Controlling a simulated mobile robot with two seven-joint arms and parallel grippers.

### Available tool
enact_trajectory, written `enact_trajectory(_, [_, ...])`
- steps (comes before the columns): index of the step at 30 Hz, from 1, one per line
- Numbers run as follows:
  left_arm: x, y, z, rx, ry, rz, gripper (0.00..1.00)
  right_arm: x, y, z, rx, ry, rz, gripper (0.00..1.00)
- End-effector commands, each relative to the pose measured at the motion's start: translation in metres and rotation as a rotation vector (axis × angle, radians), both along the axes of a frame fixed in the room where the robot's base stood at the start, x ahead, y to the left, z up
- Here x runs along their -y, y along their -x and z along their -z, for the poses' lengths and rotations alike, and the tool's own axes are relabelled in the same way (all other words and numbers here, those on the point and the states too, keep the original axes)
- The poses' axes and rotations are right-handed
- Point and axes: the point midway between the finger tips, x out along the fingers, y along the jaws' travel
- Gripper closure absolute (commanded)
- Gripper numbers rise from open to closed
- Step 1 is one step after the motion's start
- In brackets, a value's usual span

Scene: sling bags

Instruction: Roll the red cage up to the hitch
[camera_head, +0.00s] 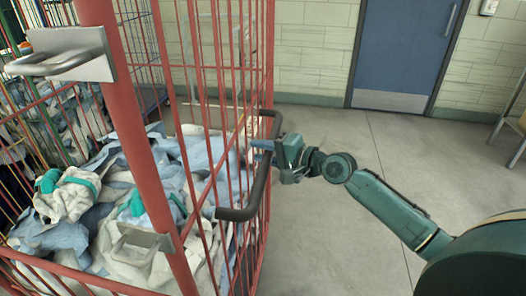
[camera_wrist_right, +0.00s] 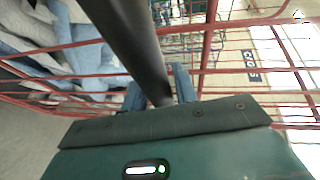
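The red cage (camera_head: 268,60) fills the left half of the head view, with red bars and posts and white, blue and teal cloths (camera_head: 70,195) inside. A black push handle (camera_head: 240,213) sticks out from its right side. My right gripper (camera_head: 263,150) is at this handle. In the right wrist view the black bar (camera_wrist_right: 135,40) runs between the fingers (camera_wrist_right: 160,90), which appear closed on it from both sides. My left gripper is not in view. I cannot make out the hitch in either view.
A metal bracket (camera_head: 60,52) is on the near red post. Other wire cages (camera_head: 135,30) stand behind at the left. A blue door (camera_head: 405,45) is in the tiled back wall. A bench or table leg (camera_head: 508,125) shows at the right edge. The grey floor (camera_head: 330,130) between is clear.

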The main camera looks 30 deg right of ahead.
Motion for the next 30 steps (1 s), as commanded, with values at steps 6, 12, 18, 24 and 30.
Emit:
enact_trajectory(6, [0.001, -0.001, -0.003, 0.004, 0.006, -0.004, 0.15, 0.000, 0.000, 0.000, 0.000, 0.000, 0.000, 0.89])
enact_trajectory(12, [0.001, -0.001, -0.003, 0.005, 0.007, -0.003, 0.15, 0.000, 0.000, 0.000, 0.000, 0.000, 0.000, 1.00])
enact_trajectory(18, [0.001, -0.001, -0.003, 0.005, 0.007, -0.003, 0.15, 0.000, 0.000, 0.000, 0.000, 0.000, 0.000, 1.00])
enact_trajectory(24, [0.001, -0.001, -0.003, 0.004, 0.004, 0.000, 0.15, -0.002, -0.004, -0.001, 0.001, -0.001, 0.001, 1.00])
enact_trajectory(30, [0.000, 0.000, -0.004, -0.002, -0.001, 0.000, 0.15, -0.015, -0.021, -0.003, 0.005, -0.007, -0.001, 1.00])
